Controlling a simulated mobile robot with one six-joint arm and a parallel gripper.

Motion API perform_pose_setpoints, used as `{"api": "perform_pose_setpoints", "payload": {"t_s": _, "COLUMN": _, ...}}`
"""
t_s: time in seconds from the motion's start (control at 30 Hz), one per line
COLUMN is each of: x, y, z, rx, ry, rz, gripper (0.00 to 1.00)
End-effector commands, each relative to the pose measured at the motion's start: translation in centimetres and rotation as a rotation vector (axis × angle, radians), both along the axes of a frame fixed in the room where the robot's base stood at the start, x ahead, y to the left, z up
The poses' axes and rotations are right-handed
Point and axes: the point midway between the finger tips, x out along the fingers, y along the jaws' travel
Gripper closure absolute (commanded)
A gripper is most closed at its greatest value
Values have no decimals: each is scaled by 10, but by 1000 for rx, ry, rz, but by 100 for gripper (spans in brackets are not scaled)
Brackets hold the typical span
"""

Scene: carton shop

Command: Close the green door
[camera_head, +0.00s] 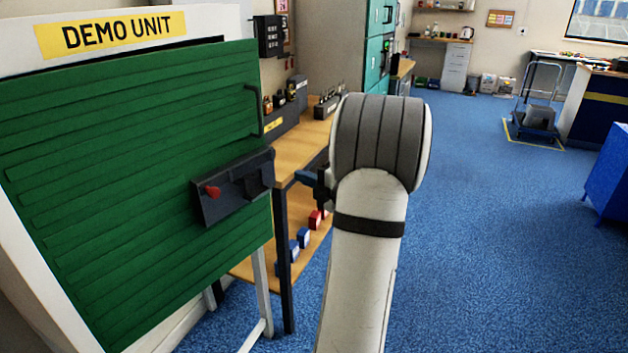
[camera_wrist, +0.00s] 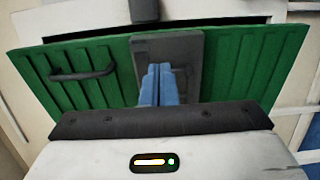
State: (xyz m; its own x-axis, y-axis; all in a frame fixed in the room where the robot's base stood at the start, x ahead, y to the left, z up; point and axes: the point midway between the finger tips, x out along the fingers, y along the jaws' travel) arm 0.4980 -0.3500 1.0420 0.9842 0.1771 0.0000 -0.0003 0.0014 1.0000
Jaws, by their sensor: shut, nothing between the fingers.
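The green door (camera_head: 120,150) is a slatted panel on a white-framed unit marked DEMO UNIT. It stands ajar: a dark gap shows along its top edge in both views. It carries a black bar handle (camera_head: 256,110) and a dark grey latch box (camera_head: 235,187) with a red knob (camera_head: 212,191). In the wrist view the green door (camera_wrist: 235,75) fills the middle, with the black handle (camera_wrist: 82,74) at left. My gripper (camera_wrist: 157,84) is shut and empty, its blue fingers pointing at the grey latch plate; I cannot tell whether they touch. My gripper (camera_head: 304,177) also shows right of the latch box.
A wooden workbench (camera_head: 300,145) with a lower shelf stands just behind the door, holding several small items. Blue floor (camera_head: 470,220) is open on the right. A trolley (camera_head: 537,120) and a blue cabinet (camera_head: 610,175) stand farther right.

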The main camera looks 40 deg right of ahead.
Motion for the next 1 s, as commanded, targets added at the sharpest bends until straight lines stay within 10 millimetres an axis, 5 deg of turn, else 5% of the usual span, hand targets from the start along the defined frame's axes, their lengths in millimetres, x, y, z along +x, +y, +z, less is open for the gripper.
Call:
{"api": "perform_pose_setpoints", "payload": {"t_s": 0.2, "x": 46, "y": 9, "z": 1, "rx": 2, "ry": 0, "rz": 2, "gripper": 100}}
{"api": "perform_pose_setpoints", "payload": {"t_s": 0.4, "x": 71, "y": 13, "z": 1, "rx": 2, "ry": 1, "rz": 0, "gripper": 100}}
{"api": "perform_pose_setpoints", "payload": {"t_s": 1.0, "x": 90, "y": 18, "z": -1, "rx": 2, "ry": 0, "rz": 20, "gripper": 100}}
